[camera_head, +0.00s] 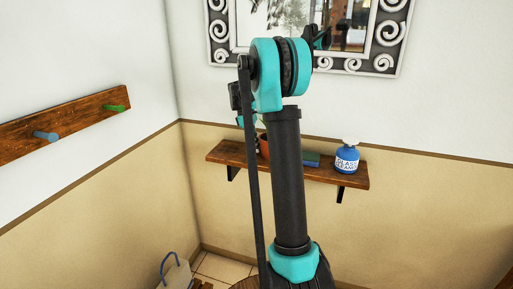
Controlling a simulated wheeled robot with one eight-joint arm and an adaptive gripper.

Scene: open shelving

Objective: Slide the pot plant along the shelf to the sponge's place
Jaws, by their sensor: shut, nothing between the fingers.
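The pot plant's terracotta pot (264,146) stands on the wooden shelf (229,153), left of centre. My upright arm covers its right part, and its foliage is hard to make out. The sponge (312,159), a flat blue-green block, lies on the shelf to the right of the pot, just right of my arm. The stretch of shelf between them is hidden by the arm. My gripper (257,141) shows only in part, small and dark, at the left of the pot. It is shut and holds nothing; whether it touches the pot I cannot tell.
A framed mirror (398,40) hangs above the shelf. A wooden peg rail (85,119) is on the left wall. A light bag (176,275) with a blue handle is low at left.

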